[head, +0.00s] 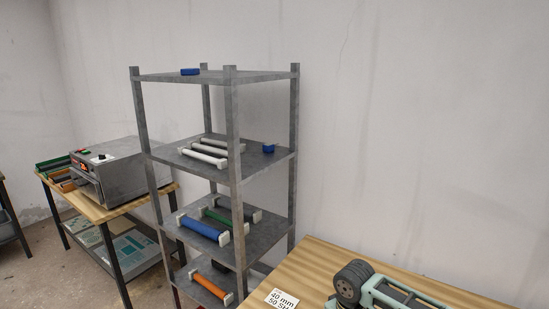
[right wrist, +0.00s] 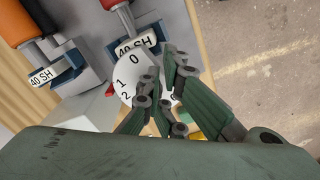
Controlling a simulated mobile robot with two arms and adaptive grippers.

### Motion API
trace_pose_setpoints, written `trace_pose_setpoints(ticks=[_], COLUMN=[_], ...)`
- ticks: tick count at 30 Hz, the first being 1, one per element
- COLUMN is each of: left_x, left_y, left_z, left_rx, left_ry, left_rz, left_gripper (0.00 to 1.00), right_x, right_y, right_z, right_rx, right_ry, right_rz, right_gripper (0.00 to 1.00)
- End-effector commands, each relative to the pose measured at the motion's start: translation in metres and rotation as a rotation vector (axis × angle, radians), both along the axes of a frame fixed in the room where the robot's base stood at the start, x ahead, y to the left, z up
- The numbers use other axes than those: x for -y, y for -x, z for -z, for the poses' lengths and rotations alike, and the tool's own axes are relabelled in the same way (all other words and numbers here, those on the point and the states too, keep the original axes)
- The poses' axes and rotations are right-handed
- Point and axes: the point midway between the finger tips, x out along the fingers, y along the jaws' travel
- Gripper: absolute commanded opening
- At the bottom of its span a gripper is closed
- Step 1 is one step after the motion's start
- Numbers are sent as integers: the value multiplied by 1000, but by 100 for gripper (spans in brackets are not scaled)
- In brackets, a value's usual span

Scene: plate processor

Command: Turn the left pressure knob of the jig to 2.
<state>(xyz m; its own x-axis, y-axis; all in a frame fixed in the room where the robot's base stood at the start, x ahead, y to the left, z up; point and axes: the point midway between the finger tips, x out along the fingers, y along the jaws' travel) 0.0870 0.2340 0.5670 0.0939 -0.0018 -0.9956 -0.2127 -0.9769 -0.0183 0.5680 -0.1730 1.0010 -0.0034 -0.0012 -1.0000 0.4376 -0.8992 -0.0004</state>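In the right wrist view a white round dial (right wrist: 122,72) of the jig shows the numbers 0, 1 and 2. A knob on it cannot be made out behind my fingers. My right gripper (right wrist: 164,68), with dark green fingers, reaches over the dial. Its fingertips are apart, with a strip of white between them. Whether they touch a knob cannot be told. The head view shows neither the dial nor, as far as I can tell, my left gripper.
Beside the dial are an orange roller (right wrist: 28,22) and blue holders labelled 40 SH (right wrist: 62,66). The head view shows a grey shelf rack (head: 262,165) with rollers, a metal machine (head: 125,172) on a table, and a 40 mm 50 SH label (head: 282,299) near dark and green parts (head: 358,278).

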Motion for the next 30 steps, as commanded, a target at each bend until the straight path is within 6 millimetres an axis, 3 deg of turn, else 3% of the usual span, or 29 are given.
trace_pose_setpoints(ticks=[3,17,30], left_x=[0,0,0], left_y=[0,0,0], left_z=[-1,-17,-20], left_rx=[0,0,0], left_ry=[0,0,0], left_rz=[0,0,0], left_gripper=[0,0,0], right_x=[-5,-4,-1], right_y=[-6,3,5], right_z=[-6,-7,-51], right_rx=[19,16,10], right_ry=[-13,-12,-6], right_rz=[-4,-3,-1], right_gripper=[0,0,0])
